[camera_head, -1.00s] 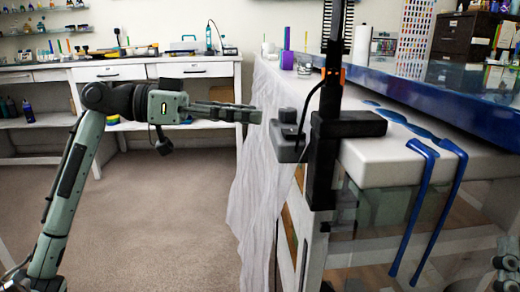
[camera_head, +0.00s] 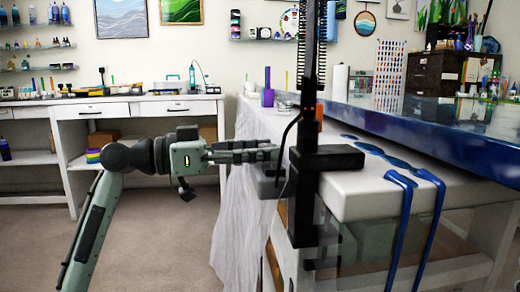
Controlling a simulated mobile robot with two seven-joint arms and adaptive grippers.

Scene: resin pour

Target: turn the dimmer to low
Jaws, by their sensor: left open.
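A small grey box (camera_head: 269,185), which looks like the dimmer, sits at the table's left edge beside the black upright post. Its top and any knob there are hidden behind my gripper, so its setting does not show. My left gripper (camera_head: 276,150) reaches in from the left and is open. Its fingers are level, with the tips at the top of the box, close to the post. I cannot tell whether they touch it. My right gripper is not in view.
The black post (camera_head: 304,165) with its foot stands just right of the fingertips, with a cable running down it. The white table (camera_head: 370,195) carries a blue resin slab (camera_head: 420,125) with drips. A white cloth (camera_head: 235,225) hangs at the left. Floor at left is clear.

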